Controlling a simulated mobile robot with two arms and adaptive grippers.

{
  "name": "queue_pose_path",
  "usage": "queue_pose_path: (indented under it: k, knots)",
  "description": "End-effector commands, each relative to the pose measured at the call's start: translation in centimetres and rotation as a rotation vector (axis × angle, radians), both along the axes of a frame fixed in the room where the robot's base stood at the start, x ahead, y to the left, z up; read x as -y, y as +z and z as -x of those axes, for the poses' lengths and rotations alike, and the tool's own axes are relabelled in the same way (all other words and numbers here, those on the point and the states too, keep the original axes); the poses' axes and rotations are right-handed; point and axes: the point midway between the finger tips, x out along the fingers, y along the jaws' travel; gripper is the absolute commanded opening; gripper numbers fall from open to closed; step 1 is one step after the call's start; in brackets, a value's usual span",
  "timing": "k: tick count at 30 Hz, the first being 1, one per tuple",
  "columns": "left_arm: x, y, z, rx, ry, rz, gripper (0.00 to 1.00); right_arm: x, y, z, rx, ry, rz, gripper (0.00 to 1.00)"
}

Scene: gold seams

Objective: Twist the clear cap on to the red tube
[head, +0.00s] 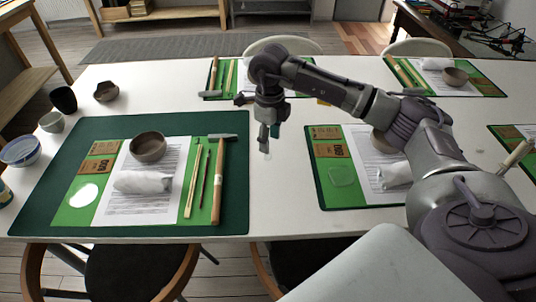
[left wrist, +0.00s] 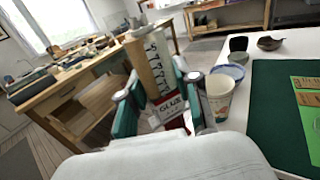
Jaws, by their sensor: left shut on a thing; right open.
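The red tube (left wrist: 172,112), with a white panel reading GLUE, is between the teal fingers of my left gripper (left wrist: 158,72) in the left wrist view. That gripper is shut on it. The left gripper does not show in the head view. My right gripper (head: 265,138) points down over the white table between two place settings, and it is open. A faint, small clear shape (head: 267,156) shows just below its fingertips; it may be the clear cap, but I cannot tell whether it touches the table.
A green mat (head: 235,185) at the left holds a brown bowl (head: 148,146), a white wrapped bundle (head: 142,182) and a hammer (head: 217,185). Bowls and cups stand at the table's left end. A paper cup (left wrist: 219,97) stands beside my left gripper. Bare table surrounds the right gripper.

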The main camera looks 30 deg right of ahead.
Motion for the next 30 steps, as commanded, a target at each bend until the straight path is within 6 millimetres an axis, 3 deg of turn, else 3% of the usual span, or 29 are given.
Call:
queue_pose_path:
  k: [6,16,28,30]
  knots:
    - [0.0,0.1,0.0,0.001,0.000,0.000,0.00,0.0,-0.4,0.0,-0.002,0.000,0.000,0.51]
    - [0.0,0.2,0.0,0.000,0.000,0.000,0.00,-0.1,-4.8,0.1,-0.001,0.000,0.000,0.51]
    - [0.0,0.2,0.0,0.001,0.000,0.000,0.00,-0.1,-5.2,0.1,0.000,0.000,0.000,0.51]
    - [0.0,0.2,0.0,0.000,0.000,0.000,0.00,-0.1,-5.2,0.1,0.000,0.000,0.000,0.40]
